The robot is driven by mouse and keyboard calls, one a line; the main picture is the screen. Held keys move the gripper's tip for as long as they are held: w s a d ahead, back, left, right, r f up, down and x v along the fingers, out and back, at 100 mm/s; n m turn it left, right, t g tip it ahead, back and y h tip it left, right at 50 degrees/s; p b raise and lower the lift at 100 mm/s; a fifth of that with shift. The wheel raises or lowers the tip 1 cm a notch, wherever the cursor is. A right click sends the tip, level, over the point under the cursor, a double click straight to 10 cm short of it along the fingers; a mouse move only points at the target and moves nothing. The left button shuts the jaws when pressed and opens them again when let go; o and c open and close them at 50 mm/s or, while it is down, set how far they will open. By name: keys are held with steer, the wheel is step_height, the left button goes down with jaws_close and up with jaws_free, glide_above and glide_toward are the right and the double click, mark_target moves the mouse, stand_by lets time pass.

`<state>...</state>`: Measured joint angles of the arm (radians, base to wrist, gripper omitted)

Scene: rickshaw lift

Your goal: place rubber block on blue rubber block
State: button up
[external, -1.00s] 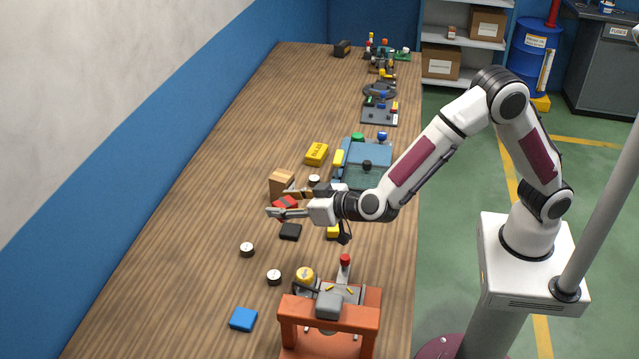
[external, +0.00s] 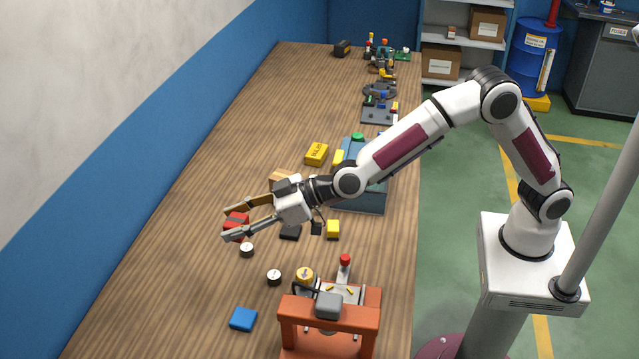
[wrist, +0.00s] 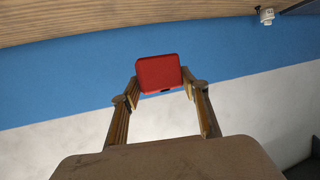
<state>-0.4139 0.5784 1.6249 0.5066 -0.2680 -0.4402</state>
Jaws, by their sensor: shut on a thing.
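A red block (external: 237,224) is held between the two fingertips of my gripper (external: 229,223), above the left part of the wooden bench. In the wrist view the red block (wrist: 158,73) sits between both fingers (wrist: 160,86), with its flat face toward the camera. A blue block (external: 243,319) lies flat on the bench near the front. It is well below the red block in the external view, apart from it, and does not show in the wrist view.
Small round gauges (external: 274,277) lie between my gripper and the blue block. An orange-framed fixture (external: 330,312) stands right of the blue block. A black block (external: 290,232) and a yellow block (external: 333,229) lie near my wrist. Bench left of the blue block is clear.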

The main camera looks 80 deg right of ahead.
steer(key=shift+w+a+r+n+y, duration=0.15)
steer(key=shift+a+n+y, duration=0.25)
steer(key=shift+a, duration=0.3)
steer(key=shift+a+r+n+y, duration=0.15)
steer(key=shift+a+n+y, duration=0.15)
steer(key=shift+a+y, duration=0.3)
steer(key=shift+s+a+f+n+g+y, duration=0.8)
steer(key=shift+a+f+n+g+y, duration=1)
steer(key=shift+a+n+g+y, duration=1.75)
step_height(320, 180, down, 6)
steer(key=d+n, duration=0.1)
steer(key=shift+n, duration=0.35)
steer(key=shift+s+f, duration=0.1)
steer(key=shift+f, duration=3.1)
